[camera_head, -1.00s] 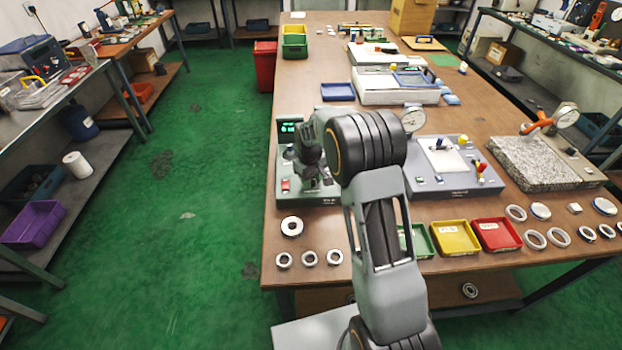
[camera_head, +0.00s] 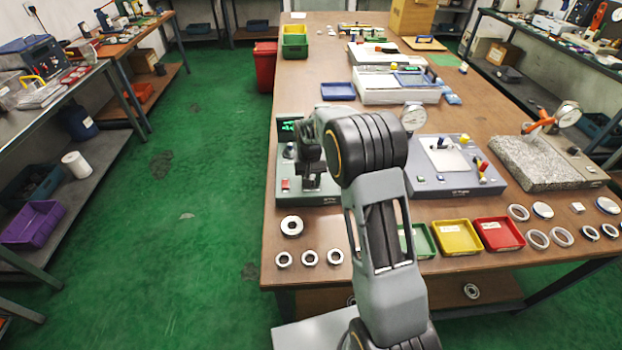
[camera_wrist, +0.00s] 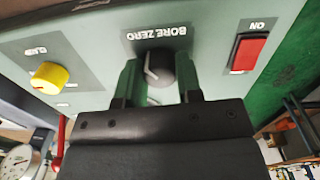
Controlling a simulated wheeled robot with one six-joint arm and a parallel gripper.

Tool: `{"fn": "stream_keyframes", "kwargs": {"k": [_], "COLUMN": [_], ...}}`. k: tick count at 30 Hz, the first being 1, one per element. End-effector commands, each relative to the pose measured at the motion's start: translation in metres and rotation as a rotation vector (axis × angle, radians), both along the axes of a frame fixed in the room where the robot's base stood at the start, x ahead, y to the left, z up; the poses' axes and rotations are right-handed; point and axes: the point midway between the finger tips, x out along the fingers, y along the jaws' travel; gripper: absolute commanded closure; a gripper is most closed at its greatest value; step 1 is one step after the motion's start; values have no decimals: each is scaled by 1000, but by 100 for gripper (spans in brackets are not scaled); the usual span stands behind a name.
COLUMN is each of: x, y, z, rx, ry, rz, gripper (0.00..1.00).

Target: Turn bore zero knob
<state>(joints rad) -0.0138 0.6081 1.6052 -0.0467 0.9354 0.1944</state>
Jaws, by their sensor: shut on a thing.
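The bore zero knob (camera_wrist: 158,66) is a dark round knob with a light pointer line. It sits on the grey-green panel under the BORE ZERO label (camera_wrist: 157,32), which reads upside down in the wrist view. My gripper (camera_wrist: 160,82) has one finger on each side of the knob and is shut on it. In the head view my gripper (camera_head: 311,172) is at the front of the grey-green gauge unit (camera_head: 320,197) at the table's left edge. There the knob is hidden behind my gripper. A green-lit display (camera_head: 288,126) shows at the unit's back left.
On the same panel are a red ON switch (camera_wrist: 249,52) and a yellow knob (camera_wrist: 49,77). A second grey gauge unit (camera_head: 455,188) stands to the right. Bearing rings (camera_head: 292,226) and green, yellow (camera_head: 457,237) and red (camera_head: 498,234) trays lie in front.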

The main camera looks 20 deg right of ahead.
Motion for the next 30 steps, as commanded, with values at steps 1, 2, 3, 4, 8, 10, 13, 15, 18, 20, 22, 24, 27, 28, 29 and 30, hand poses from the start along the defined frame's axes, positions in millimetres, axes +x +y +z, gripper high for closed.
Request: {"fn": "stream_keyframes", "kwargs": {"k": [1,2,3,4,8,10,13,15,18,20,22,24,27,28,29,30], "x": [1,1,0,0,0,0,1,1,1,1,1,1,1,1,1,1], "y": [0,0,0,0,0,0,0,0,0,0,0,0,0,0,0,0], "z": [0,0,0,0,0,0,0,0,0,0,0,0,1,1,1,1], "rx": [0,0,0,0,0,0,0,0,0,0,0,0,0,0,0,0], "ry": [-2,-2,-1,-1,-1,0,-1,-1,-1,-2,-1,-2,-1,-1,-1,-1], "rz": [-42,-68,-102,-126,-225,-272,-329,-362,-400,-418,-433,-445,-455,-456,-457,-458], "gripper": [91,91,91,91,91,91,91,91,91,91,91,91,91,91,91,91]}}
